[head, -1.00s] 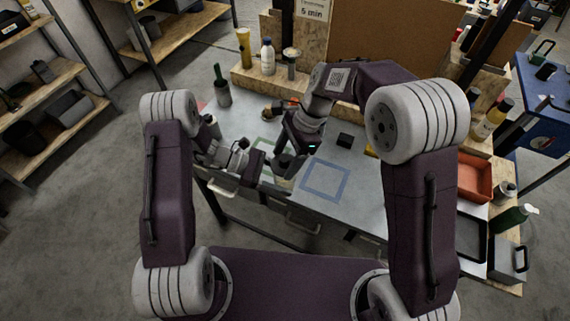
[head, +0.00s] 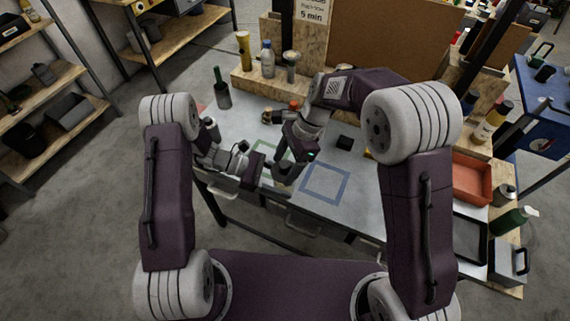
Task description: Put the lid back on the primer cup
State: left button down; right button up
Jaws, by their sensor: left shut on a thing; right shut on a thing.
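My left gripper (head: 268,172) reaches in low from the left over the front part of the grey workbench. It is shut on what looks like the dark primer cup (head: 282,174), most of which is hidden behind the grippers. My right gripper (head: 286,176) comes down from above right, pointing at the cup. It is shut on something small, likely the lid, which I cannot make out. Both gripper tips are close together, and whether lid and cup touch cannot be seen.
A small black block (head: 344,142) lies behind. A dark green-handled container (head: 222,94) stands back left. An orange tray (head: 471,178) is at right.

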jog(key=shift+f, duration=0.6)
jog(key=o, duration=1.4)
jog(key=v, duration=1.2)
